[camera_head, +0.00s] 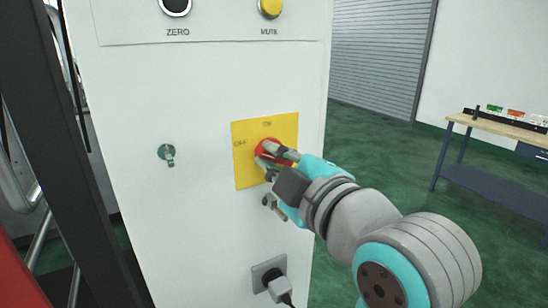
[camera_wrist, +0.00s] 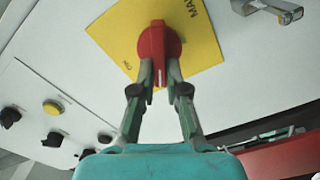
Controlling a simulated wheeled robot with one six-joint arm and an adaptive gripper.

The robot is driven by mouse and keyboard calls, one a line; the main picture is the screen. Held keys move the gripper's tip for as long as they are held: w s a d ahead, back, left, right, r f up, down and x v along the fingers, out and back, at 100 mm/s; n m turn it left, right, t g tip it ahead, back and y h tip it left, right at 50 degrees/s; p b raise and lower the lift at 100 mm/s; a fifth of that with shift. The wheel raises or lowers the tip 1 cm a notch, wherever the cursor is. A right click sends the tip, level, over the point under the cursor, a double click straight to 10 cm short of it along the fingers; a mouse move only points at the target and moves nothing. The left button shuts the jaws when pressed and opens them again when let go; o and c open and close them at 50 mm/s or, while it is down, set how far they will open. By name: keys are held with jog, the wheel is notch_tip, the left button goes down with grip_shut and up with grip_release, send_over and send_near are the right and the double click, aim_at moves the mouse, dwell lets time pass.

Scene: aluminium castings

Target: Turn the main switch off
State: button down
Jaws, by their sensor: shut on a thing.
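The main switch is a red rotary knob (camera_head: 265,147) on a square yellow plate (camera_head: 245,173) on a pale cabinet front. The plate reads ON at the top and OFF at the left. In the wrist view the red knob (camera_wrist: 153,42) stands on the yellow plate (camera_wrist: 208,48), with ON at its lower left. My gripper (camera_head: 269,154) is at the knob, its two fingers shut on the lower part of the knob's handle in the wrist view (camera_wrist: 160,82). A pale mark shows on the handle between the fingertips. The fingers partly hide the knob in the head view.
A socket with a white plug (camera_head: 279,289) is lower down. ZERO and MUTE buttons are above. A workbench (camera_head: 500,135) stands right; green floor between is clear.

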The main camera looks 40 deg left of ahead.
dwell(0.3)
jog(key=c, duration=1.2)
grip_release()
jog(key=shift+d, duration=0.1)
jog(key=v, duration=0.7)
jog(key=shift+s+d, duration=0.1)
jog(key=shift+d, duration=0.1)
